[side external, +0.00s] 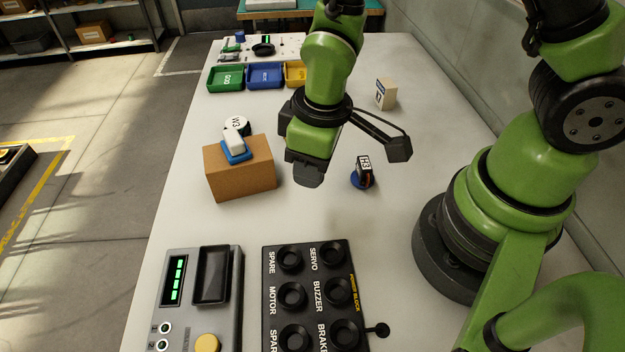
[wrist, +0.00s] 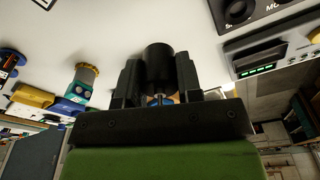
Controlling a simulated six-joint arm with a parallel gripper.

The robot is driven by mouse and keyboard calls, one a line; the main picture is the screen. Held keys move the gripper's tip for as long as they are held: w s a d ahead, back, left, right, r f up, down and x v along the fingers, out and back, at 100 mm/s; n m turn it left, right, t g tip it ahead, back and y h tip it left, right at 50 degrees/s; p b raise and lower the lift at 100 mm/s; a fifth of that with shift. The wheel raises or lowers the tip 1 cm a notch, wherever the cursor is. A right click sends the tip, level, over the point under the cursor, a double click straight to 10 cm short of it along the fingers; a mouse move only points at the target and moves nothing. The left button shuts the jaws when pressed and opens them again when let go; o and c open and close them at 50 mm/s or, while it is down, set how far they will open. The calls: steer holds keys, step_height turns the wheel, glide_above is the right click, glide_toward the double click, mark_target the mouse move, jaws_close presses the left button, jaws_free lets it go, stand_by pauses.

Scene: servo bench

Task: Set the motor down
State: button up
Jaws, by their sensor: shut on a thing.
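The motor (wrist: 160,62) is a dark cylinder held between the two black fingers of my gripper (wrist: 159,82) in the wrist view. A thin shaft and a bit of orange and blue show at its base between the fingers. In the side external view my gripper (side external: 304,178) hangs over the middle of the white bench, to the right of the cardboard box. The motor cannot be made out there behind the gripper. The gripper appears to be above the bench top.
A cardboard box (side external: 240,172) bears a blue-and-white part (side external: 235,146). A part labelled H3 (side external: 363,172) stands right of my gripper. The black power block (side external: 314,296) and grey tester (side external: 190,310) lie in front. Coloured bins (side external: 265,76) are behind. Bench between gripper and power block is clear.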

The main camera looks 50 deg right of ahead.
steer(key=shift+w+r, duration=0.1)
steer(key=shift+r, duration=0.45)
steer(key=w+d+m, duration=0.4)
steer(key=w+d, duration=0.1)
steer(key=d, duration=0.3)
steer(key=m+h, duration=0.1)
steer(key=m, duration=0.6)
glide_above(346, 129)
steer(key=f, duration=0.4)
steer(key=shift+s+a+f, duration=0.15)
steer(key=shift+s+f, duration=0.05)
steer(key=shift+s, duration=0.1)
steer(key=shift+f, duration=2.4)
steer(key=shift+f, duration=0.1)
steer(key=o, duration=0.9)
steer(key=shift+o, duration=0.2)
